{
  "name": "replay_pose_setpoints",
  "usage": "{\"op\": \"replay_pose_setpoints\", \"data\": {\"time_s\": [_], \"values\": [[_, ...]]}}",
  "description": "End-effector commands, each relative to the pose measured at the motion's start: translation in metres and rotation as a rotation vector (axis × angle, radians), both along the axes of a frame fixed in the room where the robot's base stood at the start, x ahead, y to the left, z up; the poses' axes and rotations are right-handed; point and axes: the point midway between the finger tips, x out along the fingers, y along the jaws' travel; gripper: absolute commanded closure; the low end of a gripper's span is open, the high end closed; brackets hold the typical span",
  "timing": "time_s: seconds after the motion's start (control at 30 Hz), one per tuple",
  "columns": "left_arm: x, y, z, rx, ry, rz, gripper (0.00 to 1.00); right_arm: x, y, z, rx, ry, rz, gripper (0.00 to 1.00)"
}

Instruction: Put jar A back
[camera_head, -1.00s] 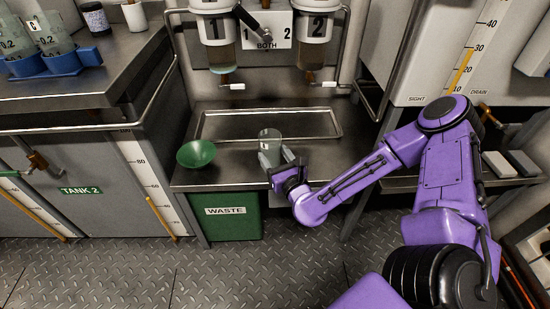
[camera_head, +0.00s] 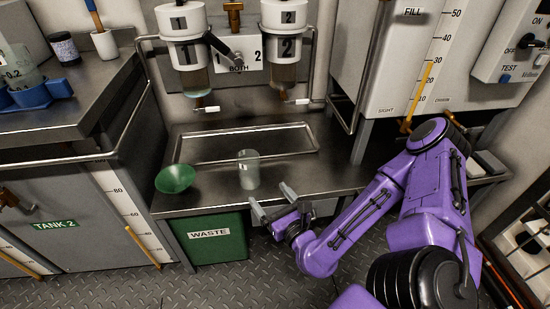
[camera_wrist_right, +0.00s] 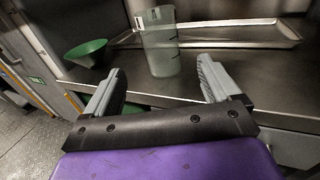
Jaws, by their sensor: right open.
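A clear jar (camera_head: 248,172) stands upright on the steel counter, in front of the shallow tray; its letter is not readable. It also shows in the right wrist view (camera_wrist_right: 160,48), with dark marks on its side. My right gripper (camera_head: 270,198) is open and empty, just in front of the jar and apart from it. In the right wrist view the jar stands beyond and between the two fingers. Another clear jar (camera_head: 18,66) sits in a blue holder (camera_head: 40,92) on the left bench. My left gripper is not in view.
A green funnel-like bowl (camera_head: 175,180) is at the counter's left end, above the green waste bin (camera_head: 212,238). The steel tray (camera_head: 188,160) lies behind the jar. Dispensers 1 (camera_head: 186,50) and 2 (camera_head: 284,45) hang above it. A rail (camera_head: 110,130) edges the left bench.

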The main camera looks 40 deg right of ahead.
Motion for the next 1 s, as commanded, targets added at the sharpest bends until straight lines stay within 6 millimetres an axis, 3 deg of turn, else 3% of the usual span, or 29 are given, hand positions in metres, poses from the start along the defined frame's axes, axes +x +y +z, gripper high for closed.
{"op": "replay_pose_setpoints", "data": {"time_s": [0.13,0.33,0.43,0.57,0.63,0.73,0.8,0.9,1.0], "values": [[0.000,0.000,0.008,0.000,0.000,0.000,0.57,-0.021,0.003,0.001,0.000,0.002,0.000,0.11],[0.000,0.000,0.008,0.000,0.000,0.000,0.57,-0.026,0.006,-0.002,-0.014,0.009,0.006,0.11],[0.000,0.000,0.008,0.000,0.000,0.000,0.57,-0.028,0.019,-0.022,-0.161,0.120,0.072,0.11],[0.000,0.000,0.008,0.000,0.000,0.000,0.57,-0.050,0.050,-0.088,-0.655,0.433,0.326,0.11],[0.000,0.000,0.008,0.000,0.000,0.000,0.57,-0.076,0.059,-0.129,-0.999,0.605,0.535,0.11],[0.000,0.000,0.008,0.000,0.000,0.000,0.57,-0.122,0.053,-0.177,-1.488,0.797,0.884,0.11],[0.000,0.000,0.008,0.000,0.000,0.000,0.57,-0.152,0.040,-0.197,-1.781,0.883,1.127,0.11],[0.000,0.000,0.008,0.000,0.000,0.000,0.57,-0.181,0.019,-0.210,-2.075,0.948,1.412,0.11],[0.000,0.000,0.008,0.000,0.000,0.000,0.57,-0.195,0.006,-0.213,-2.223,0.973,1.582,0.11]]}}
